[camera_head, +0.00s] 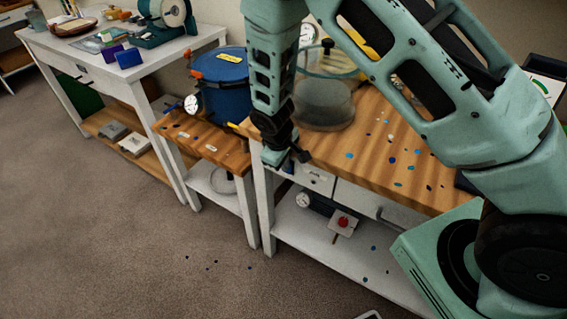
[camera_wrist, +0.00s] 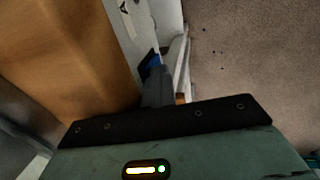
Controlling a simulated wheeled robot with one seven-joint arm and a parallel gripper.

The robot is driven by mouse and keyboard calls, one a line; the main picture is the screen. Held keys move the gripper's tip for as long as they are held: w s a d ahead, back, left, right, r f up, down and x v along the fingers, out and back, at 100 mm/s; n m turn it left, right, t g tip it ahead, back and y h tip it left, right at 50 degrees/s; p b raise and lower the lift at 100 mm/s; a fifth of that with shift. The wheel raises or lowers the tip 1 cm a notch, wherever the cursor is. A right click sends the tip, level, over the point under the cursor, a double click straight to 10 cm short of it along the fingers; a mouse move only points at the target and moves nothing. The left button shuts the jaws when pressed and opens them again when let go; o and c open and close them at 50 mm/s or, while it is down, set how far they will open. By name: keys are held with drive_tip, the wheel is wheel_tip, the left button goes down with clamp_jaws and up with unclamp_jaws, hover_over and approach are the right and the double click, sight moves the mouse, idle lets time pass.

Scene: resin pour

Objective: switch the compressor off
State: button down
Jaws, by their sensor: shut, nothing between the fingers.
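The compressor (camera_head: 312,203) appears to be the dark tank with a round white gauge on the lower shelf of the near bench. Beside it is a pale box with a red knob or button (camera_head: 343,222), perhaps its switch; its setting is too small to tell. My gripper (camera_head: 284,158) points down at the front left edge of the bench top, above and left of the compressor and apart from it. In the wrist view my gripper (camera_wrist: 157,88) is shut and empty, beside the wooden edge. A small blue patch shows past the fingertips, too little to identify.
The wooden bench top (camera_head: 385,150) carries a glass-lidded chamber (camera_head: 325,100) and blue spots. Drawers (camera_head: 312,178) sit under its front edge above the lower shelf (camera_head: 300,235). A blue pot with a gauge (camera_head: 226,92) stands on the lower table.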

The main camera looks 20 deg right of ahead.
drive_tip(key=shift+r, duration=0.1)
drive_tip(key=shift+p+v, duration=0.65)
drive_tip(key=shift+v, duration=0.15)
drive_tip(key=shift+w+d, duration=0.2)
drive_tip(key=shift+d, duration=0.05)
